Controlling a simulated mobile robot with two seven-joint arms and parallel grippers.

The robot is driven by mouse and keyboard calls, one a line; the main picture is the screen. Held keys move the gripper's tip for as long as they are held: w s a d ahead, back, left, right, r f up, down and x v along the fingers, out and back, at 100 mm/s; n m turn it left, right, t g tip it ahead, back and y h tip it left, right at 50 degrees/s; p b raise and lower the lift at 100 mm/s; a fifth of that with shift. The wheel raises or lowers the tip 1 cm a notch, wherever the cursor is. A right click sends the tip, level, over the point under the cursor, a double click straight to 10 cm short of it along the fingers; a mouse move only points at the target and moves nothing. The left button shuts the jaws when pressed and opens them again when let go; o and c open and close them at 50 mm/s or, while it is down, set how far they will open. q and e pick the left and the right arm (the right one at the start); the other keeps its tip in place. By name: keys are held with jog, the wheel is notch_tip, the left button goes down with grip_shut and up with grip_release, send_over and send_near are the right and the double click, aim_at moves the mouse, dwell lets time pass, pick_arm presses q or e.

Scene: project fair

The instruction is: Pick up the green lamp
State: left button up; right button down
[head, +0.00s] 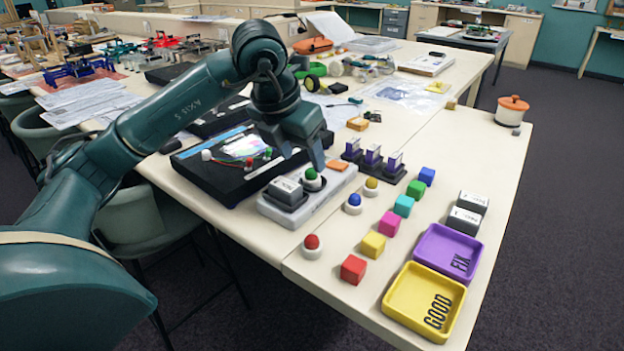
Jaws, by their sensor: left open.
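The green lamp (313,176), a green dome on a white round base, stands upright on a light grey board (322,205), beside a dark grey labelled block. My left gripper (302,160) is open, pointing down just above and beside the lamp. One finger hangs close to the green dome; whether it touches cannot be told. The lamp is not visibly held. My right gripper is out of view.
Red (312,245), blue (353,204) and yellow (370,187) lamps stand nearby. Several coloured cubes form a row to their right. A yellow tray (398,300) and a purple tray (425,250) lie near the table's right edge. A black case (225,180) is left of the board.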

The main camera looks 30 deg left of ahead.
aim_at(310, 170)
pick_arm(q)
jog(key=shift+w+x, duration=0.2)
jog(key=shift+x, duration=1.2)
jog(key=shift+w+x, duration=0.15)
jog(key=shift+x, duration=1.2)
jog(key=shift+r, duration=0.2)
jog(key=shift+c, duration=0.6)
jog(key=c, duration=0.9)
jog(key=shift+c, duration=0.2)
